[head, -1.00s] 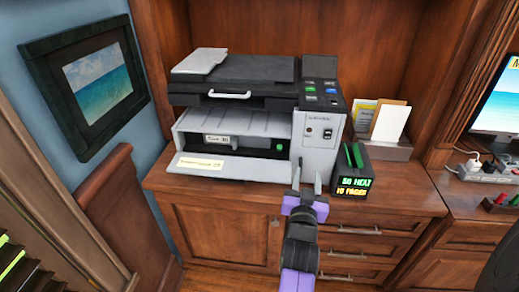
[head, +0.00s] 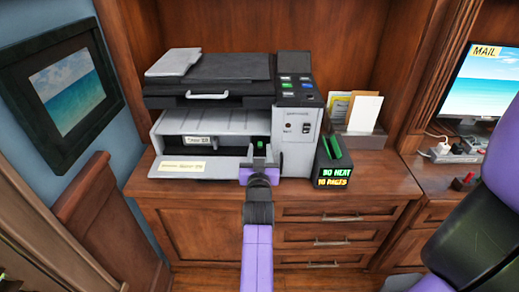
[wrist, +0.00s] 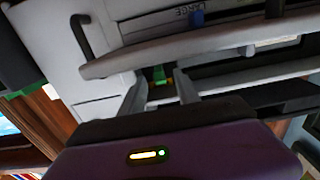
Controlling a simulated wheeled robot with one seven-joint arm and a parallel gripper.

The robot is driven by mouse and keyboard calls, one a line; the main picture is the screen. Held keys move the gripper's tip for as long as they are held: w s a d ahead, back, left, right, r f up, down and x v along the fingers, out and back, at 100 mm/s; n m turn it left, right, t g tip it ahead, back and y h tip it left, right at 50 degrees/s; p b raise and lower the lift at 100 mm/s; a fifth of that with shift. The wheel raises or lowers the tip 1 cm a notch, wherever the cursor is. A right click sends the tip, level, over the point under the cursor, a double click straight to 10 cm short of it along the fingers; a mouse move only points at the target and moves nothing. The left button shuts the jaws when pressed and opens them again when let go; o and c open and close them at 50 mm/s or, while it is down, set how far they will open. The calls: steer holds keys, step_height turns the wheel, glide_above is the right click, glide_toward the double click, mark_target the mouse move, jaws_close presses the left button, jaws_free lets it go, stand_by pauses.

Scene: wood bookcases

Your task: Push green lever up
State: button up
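The printer (head: 208,75) stands on the wooden cabinet with its front flap (head: 190,168) folded down. The small green lever (head: 261,144) is at the right end of its open bay. My gripper (head: 261,154) is at that end of the bay, in front of and just below the lever. In the wrist view, the two grey fingertips (wrist: 160,95) are apart, and the green lever (wrist: 160,76) shows between and beyond them. I cannot tell whether a finger touches it.
The printer's right panel (head: 300,140) stands close to my gripper's right. A black box with green sticks and a lit display (head: 335,178) is beside it. A paper holder (head: 358,142) stands behind. A framed picture (head: 66,92) hangs at the left.

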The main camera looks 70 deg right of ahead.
steer(key=shift+w+d, duration=0.1)
steer(key=shift+d, duration=0.2)
jaws_close()
